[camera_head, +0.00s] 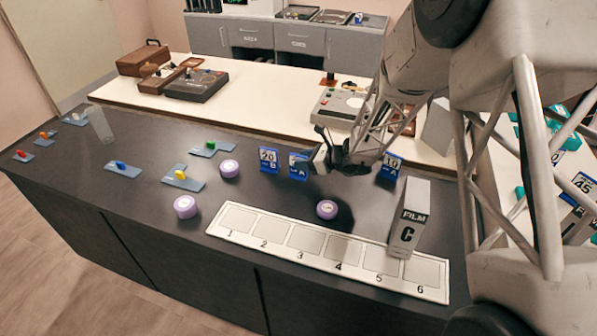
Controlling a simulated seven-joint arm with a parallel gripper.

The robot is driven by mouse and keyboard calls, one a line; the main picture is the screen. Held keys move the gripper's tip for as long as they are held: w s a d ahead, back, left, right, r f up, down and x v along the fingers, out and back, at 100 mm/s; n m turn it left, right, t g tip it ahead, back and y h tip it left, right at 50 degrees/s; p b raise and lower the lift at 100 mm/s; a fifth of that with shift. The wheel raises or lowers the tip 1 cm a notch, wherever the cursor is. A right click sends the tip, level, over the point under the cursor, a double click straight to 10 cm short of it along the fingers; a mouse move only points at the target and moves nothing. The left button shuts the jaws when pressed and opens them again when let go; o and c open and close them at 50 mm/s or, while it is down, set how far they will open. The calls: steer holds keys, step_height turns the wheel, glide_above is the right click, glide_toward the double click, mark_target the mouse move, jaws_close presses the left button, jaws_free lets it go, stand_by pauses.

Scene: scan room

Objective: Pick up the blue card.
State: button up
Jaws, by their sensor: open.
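Several flat grey-blue cards lie on the dark counter, each with a small coloured piece on it. One card (112,169) bears a blue piece (121,165); others bear yellow (180,175), green (210,144), orange and red pieces. Blue number blocks also stand on the counter: one marked 20 B (268,159), one partly hidden by my gripper (298,166), and one marked 10 A (391,166). I cannot tell which of these is the blue card. My gripper (319,152) is open and looks empty, in front of the partly hidden block, well right of the flat cards.
A white strip (262,245) with numbered squares lies along the front edge. A FILM C box (409,220) stands on its right part. Lilac discs (186,206) sit nearby, and a translucent upright piece (100,124) stands at left. A white table (265,97) is behind.

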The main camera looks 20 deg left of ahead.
steer(key=shift+x, duration=1.05)
steer(key=shift+c, duration=0.4)
jaws_close()
